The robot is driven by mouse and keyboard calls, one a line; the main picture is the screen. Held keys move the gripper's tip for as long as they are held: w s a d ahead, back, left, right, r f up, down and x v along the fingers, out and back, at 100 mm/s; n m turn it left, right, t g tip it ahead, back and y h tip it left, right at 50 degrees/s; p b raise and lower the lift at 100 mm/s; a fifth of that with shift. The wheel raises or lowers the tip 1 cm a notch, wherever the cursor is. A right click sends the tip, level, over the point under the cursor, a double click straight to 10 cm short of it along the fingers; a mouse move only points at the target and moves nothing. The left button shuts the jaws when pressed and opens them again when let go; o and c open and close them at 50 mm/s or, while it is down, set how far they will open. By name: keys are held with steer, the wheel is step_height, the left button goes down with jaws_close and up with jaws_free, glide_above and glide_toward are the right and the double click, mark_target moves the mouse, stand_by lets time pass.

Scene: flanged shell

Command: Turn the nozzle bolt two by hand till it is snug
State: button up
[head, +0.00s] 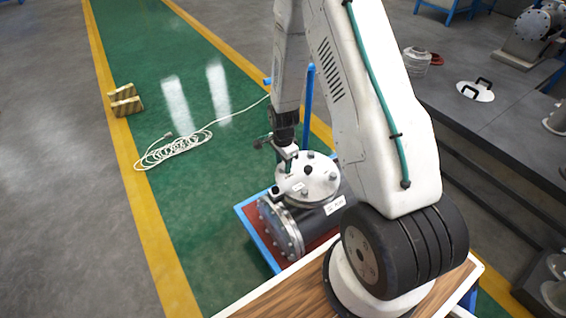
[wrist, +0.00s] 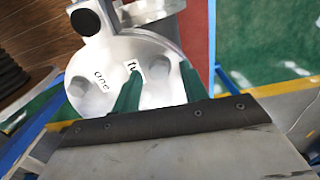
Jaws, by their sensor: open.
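The nozzle flange (head: 316,187) is a round pale metal cover with several bolts, on top of a dark shell (head: 318,219). In the wrist view the flange (wrist: 108,52) carries a label "one" (wrist: 102,82) beside a bolt (wrist: 78,87). A second label (wrist: 133,69), starting with "t", is partly covered by my left green finger. A grey bolt head (wrist: 154,66) beside it appears between my fingertips. My gripper (wrist: 159,70) is open, its two green fingers apart over the flange. In the head view my gripper (head: 289,167) is at the flange's left side; contact cannot be told.
The shell sits on a red-topped blue stand (head: 256,236) with a blue post (head: 308,105). A wooden top (head: 292,297) is in front. A dark platform is at right.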

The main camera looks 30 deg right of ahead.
mark_target(283, 167)
step_height(283, 167, up, 8)
stand_by(0.4)
steer(key=shift+f, duration=0.15)
stand_by(0.3)
steer(key=shift+s+a+n, duration=0.1)
steer(key=shift+s+n, duration=0.2)
steer(key=shift+n, duration=0.2)
steer(key=s+a+r+n, duration=0.3)
steer(key=s+r+n, duration=0.2)
steer(key=s+r, duration=0.4)
steer(key=s+a+r+n+t, duration=0.1)
steer(key=s+a+r+n, duration=0.3)
steer(key=s+r, duration=0.5)
steer(key=s+a+r+n, duration=0.4)
steer(key=s+r+n, duration=0.4)
steer(key=r, duration=0.7)
steer(key=shift+s+r, duration=0.35)
steer(key=shift+s, duration=0.05)
